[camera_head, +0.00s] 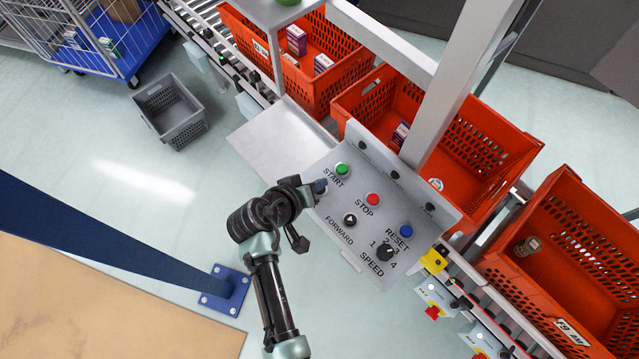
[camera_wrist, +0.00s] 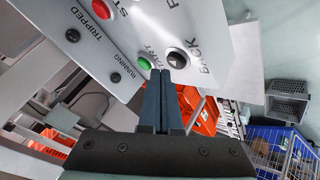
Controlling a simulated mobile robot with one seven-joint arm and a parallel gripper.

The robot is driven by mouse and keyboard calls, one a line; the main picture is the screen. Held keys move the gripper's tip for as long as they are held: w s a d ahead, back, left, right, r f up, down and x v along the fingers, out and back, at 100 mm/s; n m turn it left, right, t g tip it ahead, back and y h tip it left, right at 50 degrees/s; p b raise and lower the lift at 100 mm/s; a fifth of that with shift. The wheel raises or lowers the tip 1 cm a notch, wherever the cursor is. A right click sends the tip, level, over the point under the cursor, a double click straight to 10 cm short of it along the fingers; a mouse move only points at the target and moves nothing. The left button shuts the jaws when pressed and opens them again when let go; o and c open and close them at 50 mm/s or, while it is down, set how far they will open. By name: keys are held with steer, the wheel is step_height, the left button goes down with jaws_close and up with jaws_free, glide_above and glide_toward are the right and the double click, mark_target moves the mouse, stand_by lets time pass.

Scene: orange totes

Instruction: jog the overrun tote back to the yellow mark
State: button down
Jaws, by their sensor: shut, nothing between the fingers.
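My gripper (camera_head: 320,187) is shut and empty at the left edge of the control panel (camera_head: 335,240). In the wrist view its fingertips (camera_wrist: 164,74) overlap the lower edge of the black BACK button (camera_wrist: 177,58); I cannot tell whether they touch. My gripper hides that button in the head view. The panel also has green START (camera_head: 342,169), red STOP (camera_head: 373,199), black FORWARD (camera_head: 350,220) and blue RESET (camera_head: 405,230) buttons. Orange totes stand behind the panel at left (camera_head: 345,52), middle (camera_head: 490,150) and right (camera_head: 570,230). I cannot identify the yellow mark.
A speed knob (camera_head: 385,252) is on the panel. A yellow box (camera_head: 433,260) sits beside the conveyor. A metal post (camera_head: 460,90) rises behind the panel. A blue post (camera_head: 130,235) stands at left. A grey crate (camera_head: 169,110) is on the floor, with free floor around it.

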step_height(320, 180, up, 5)
steer(key=p, duration=0.4)
steer(key=shift+r, duration=0.1)
stand_by(0.8)
steer(key=shift+w, duration=0.25)
steer(key=w+a+r+m+t+y+b, duration=0.1)
steer(key=w+r+t+y+b, duration=0.3)
steer(key=r, duration=1.1)
steer(key=w+a+r+m+t+h+b, duration=0.15)
steer(key=w+r+t, duration=0.45)
steer(key=r, duration=0.9)
steer(key=s+d+r+t+y+b, duration=0.1)
steer(key=s+r+t, duration=0.4)
steer(key=r, duration=0.9)
steer(key=s+d+r+t+y+b, duration=0.2)
steer(key=s+r+t, duration=0.3)
steer(key=s+r, duration=0.6)
step_height(320, 180, up, 4)
steer(key=shift+s+f+n+b, duration=0.1)
steer(key=shift+s+n+b, duration=0.25)
steer(key=shift+b, duration=0.45)
